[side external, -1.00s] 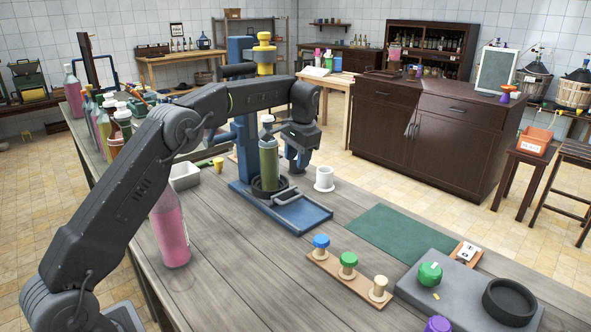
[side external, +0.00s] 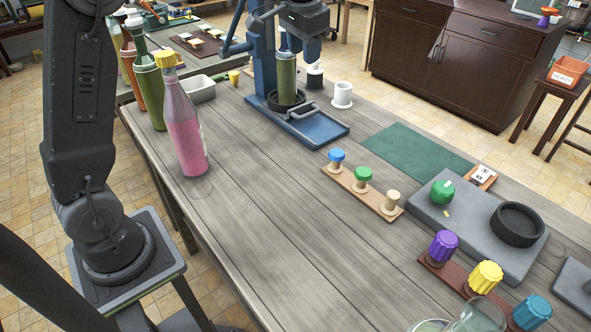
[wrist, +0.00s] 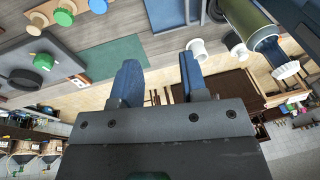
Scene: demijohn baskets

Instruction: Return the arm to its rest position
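My gripper (wrist: 158,68) is open and empty in the wrist view, its two blue fingers apart with only background between them. In the side view its dark body shows at the top edge, above and just right of the green bottle (side external: 286,75). Most of the arm above is out of frame there. The green bottle stands upright in the round holder of the blue bench press (side external: 322,127). In the wrist view the bottle (wrist: 246,22) lies to the right of the fingers, apart from them.
A pink bottle (side external: 186,130) with a yellow cap stands near the table's left edge. Knobbed stoppers sit on a wooden strip (side external: 376,204). A green mat (side external: 417,152) lies clear. The front middle of the table is bare.

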